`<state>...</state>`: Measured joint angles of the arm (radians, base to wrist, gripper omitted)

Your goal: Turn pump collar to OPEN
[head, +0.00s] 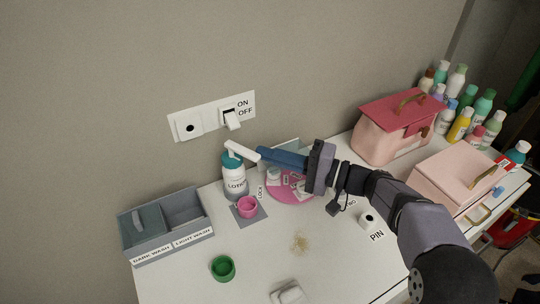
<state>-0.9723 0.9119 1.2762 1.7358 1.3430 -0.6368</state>
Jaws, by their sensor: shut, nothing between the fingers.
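The white lotion bottle (234,184) stands upright on the white table near the wall. Its teal pump collar (231,160) sits below a white pump head (240,151) whose spout points right and slightly toward the front. My gripper (262,155) reaches in from the right with its blue fingers shut and empty. The fingertips are at the end of the spout; I cannot tell whether they touch. A small label (261,192) beside the bottle seems to read LOCK. No OPEN label is readable, and the collar's marks are too small to read.
A pink cup (247,206) stands on a grey mat right in front of the bottle. A green cup (222,268) is in front. A wall switch (231,118) is above.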

